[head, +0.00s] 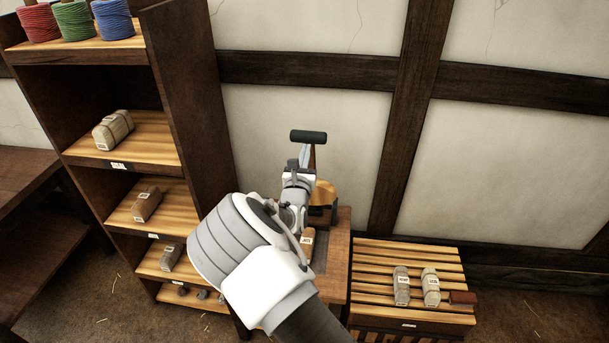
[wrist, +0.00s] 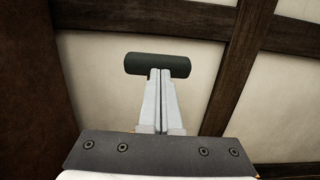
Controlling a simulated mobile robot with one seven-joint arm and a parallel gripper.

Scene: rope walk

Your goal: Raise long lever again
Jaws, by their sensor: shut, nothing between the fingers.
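The long lever shows its dark green cylindrical grip (head: 308,136) raised above the small wooden stand, with a thin brown shaft (head: 312,157) below it. The grip also shows in the wrist view (wrist: 158,65), lying crosswise just beyond my fingertips. My gripper (head: 303,150) is shut with nothing between its fingers, and it points up toward the grip. In the wrist view its two fingers (wrist: 160,72) are together and overlap the lower edge of the grip. I cannot tell whether they touch it. My arm hides most of the lever's base.
A wooden stand (head: 337,262) holds a brown bundle (head: 307,237) and a yellowish part (head: 324,194). A slatted bench (head: 374,257) to the right bears two pale bundles and a red-brown piece. A tall shelf (head: 187,100) with spools and bundles stands left. The wall is close behind.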

